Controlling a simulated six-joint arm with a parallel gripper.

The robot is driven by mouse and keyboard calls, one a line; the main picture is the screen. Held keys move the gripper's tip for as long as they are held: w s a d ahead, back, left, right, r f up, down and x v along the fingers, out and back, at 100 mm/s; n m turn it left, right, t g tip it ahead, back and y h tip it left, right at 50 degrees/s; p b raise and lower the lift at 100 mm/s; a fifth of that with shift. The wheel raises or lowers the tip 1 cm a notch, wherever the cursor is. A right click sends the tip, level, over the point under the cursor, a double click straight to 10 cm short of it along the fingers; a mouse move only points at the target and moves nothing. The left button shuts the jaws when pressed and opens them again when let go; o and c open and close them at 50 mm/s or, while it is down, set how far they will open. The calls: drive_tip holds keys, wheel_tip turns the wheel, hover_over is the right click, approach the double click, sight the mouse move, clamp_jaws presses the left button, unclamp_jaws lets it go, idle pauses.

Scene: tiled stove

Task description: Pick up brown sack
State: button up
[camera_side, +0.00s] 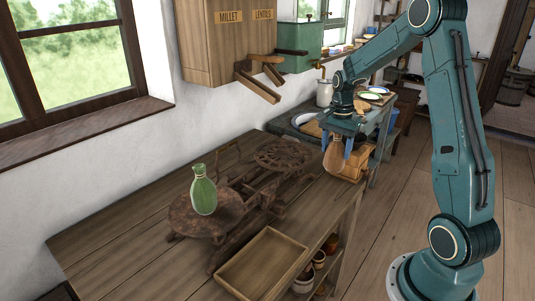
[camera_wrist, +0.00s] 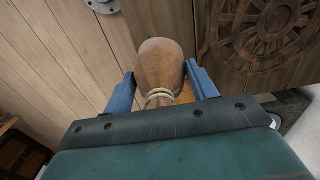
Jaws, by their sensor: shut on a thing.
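The brown sack (camera_wrist: 158,62) is rounded, with a pale cord tied around its neck, and sits between my two blue fingers in the wrist view. In the side view the brown sack (camera_side: 333,158) shows under my gripper (camera_side: 337,145), at the far right end of the wooden table. My gripper (camera_wrist: 162,88) is shut on the sack. I cannot tell whether the sack touches what is beneath it.
An orange-brown wooden object (camera_side: 354,164) is right behind the sack. An empty wooden tray (camera_side: 262,264) lies at the table's front. The table's left part (camera_side: 115,250) is clear.

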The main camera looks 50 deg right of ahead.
wheel_tip(320, 180, up, 8)
drive_tip(key=shift+r, duration=0.25)
drive_tip(key=shift+w, duration=0.1)
idle(0.6)
